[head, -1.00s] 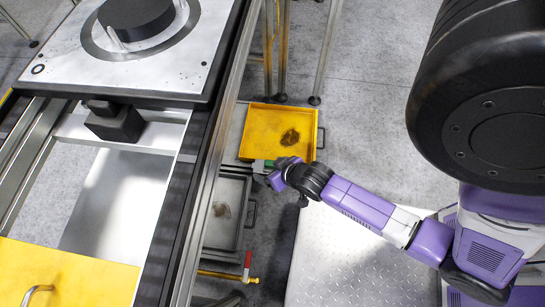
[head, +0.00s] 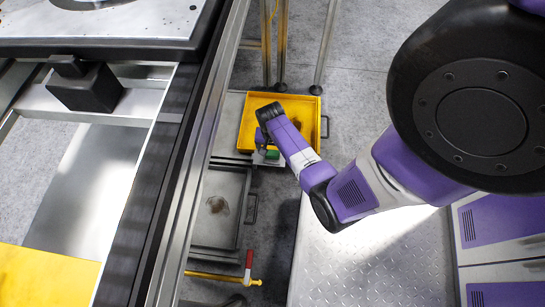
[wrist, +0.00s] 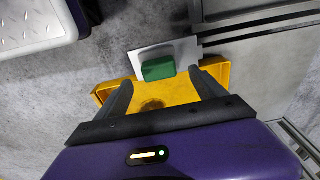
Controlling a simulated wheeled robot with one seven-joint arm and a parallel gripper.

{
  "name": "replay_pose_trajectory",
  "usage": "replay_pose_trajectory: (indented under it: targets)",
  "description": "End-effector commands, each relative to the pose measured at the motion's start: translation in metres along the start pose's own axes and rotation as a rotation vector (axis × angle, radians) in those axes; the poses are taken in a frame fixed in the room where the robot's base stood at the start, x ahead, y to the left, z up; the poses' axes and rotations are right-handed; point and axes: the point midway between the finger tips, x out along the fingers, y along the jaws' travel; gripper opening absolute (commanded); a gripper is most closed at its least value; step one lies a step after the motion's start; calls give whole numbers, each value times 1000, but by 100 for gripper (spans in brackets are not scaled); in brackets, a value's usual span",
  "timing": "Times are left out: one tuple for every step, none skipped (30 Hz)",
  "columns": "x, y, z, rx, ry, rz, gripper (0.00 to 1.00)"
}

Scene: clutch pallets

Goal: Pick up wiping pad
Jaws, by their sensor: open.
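The wiping pad seems to be the green block (wrist: 158,67) in the wrist view, lying on a small pale grey plate (wrist: 185,49) by the yellow tray. In the head view a bit of the green pad (head: 272,155) shows beside my arm, at the tray's near edge. My gripper (wrist: 161,77) is open and empty. In the wrist view its two dark fingers stand left and right of the pad's near side, with no contact visible. The height gap to the pad is hard to judge. In the head view my arm hides most of the gripper.
The yellow tray (head: 248,118) holds a dark brown stain. A grey metal tray (head: 213,224) lies nearer me, and a red-and-yellow handled bar (head: 226,278) lies below it. The conveyor frame (head: 180,190) runs along the left. A patterned metal platform (head: 350,260) is at lower right.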

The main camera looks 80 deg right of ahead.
Motion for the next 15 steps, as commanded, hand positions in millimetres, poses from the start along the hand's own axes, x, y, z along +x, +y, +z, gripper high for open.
replay_pose_trajectory:
  targets:
    - [9,0,1,0,0,0,80]
    - [13,0,1,1,-1,0,80]
    - [20,1,2,1,-1,0,80]
    - [25,1,2,1,0,0,80]
    - [30,1,2,1,0,0,80]
    - [35,1,2,0,0,0,80]
    - [39,1,2,0,-1,0,80]
    - [42,1,2,0,0,0,80]
    - [45,1,2,-1,1,-1,80]
    - [47,1,2,-1,0,-1,80]
    - [48,1,2,-2,0,-1,80]
    - [49,1,2,-2,1,-1,80]
    - [49,1,2,-2,1,-1,80]
    - [49,1,1,-2,1,-1,80]
    - [49,1,1,-2,1,-1,80]
